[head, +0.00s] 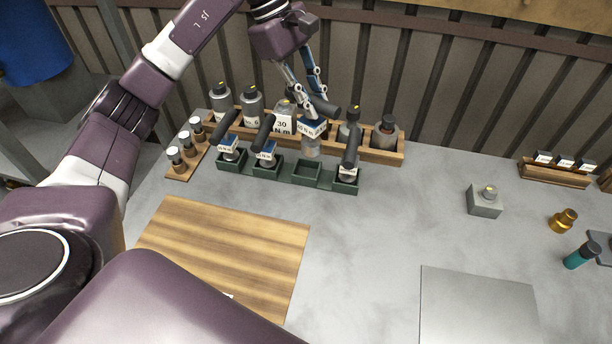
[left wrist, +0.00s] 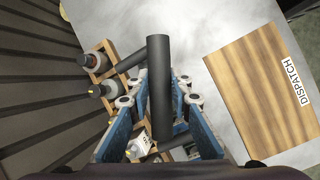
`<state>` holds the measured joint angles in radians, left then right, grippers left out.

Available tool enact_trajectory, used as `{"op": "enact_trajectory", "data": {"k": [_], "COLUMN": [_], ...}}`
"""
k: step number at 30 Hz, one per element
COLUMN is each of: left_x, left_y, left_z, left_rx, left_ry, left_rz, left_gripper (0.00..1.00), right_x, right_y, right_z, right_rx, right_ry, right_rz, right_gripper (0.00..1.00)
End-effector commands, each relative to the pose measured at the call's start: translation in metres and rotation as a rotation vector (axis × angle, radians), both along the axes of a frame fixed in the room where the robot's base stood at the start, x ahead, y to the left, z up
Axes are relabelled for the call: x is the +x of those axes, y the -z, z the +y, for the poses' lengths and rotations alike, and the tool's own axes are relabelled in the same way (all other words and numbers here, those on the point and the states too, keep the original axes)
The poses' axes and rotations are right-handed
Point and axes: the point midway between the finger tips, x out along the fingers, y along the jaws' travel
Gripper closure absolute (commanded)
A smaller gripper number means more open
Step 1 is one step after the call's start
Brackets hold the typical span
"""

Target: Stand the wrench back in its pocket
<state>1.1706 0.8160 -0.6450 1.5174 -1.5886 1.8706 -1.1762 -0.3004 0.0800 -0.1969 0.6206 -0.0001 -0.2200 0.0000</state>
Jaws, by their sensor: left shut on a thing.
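My left gripper (head: 308,88) is shut on a wrench (head: 312,128), which has a black handle, a blue-and-white label and a pale lower end. It holds the wrench roughly upright, just above and behind an empty dark green pocket (head: 305,173). I cannot tell whether the lower end touches the pocket. Similar wrenches stand in the pockets on both sides: two to the left (head: 265,150) and one to the right (head: 349,160). In the left wrist view the held wrench's black handle (left wrist: 160,85) lies between the blue fingers. My right gripper is not in view.
A wooden rack (head: 380,154) of grey bottles stands close behind the pockets, and a small wooden rack (head: 182,172) of vials stands to the left. A wooden board (head: 225,250) marked DISPATCH lies in front. The grey bench right of the pockets is clear up to a grey block (head: 484,204).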

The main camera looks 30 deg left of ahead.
Motion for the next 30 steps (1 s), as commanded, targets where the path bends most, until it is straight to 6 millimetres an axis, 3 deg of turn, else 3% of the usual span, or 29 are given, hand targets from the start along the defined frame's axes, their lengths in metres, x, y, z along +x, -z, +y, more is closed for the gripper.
{"op": "enact_trajectory", "data": {"k": [3, 6, 11, 14, 30], "left_x": [0.022, 0.032, 0.039, 0.039, 0.037], "left_y": [-0.031, -0.046, -0.052, -0.037, 0.086], "left_z": [0.013, 0.022, 0.029, 0.030, 0.029], "left_rx": [-0.004, -0.002, 0.001, 0.002, 0.001], "left_ry": [-0.215, -0.341, -0.433, -0.443, -0.439], "left_rz": [-0.007, -0.003, 0.001, 0.006, 0.006], "left_gripper": [1.00, 1.00, 1.00, 1.00, 1.00], "right_x": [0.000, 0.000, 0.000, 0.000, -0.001], "right_y": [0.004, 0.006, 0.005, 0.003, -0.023], "right_z": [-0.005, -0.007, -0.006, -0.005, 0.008], "right_rx": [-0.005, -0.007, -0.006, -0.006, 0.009], "right_ry": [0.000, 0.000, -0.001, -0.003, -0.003], "right_rz": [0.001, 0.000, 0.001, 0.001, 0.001], "right_gripper": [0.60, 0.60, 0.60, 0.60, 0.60]}}
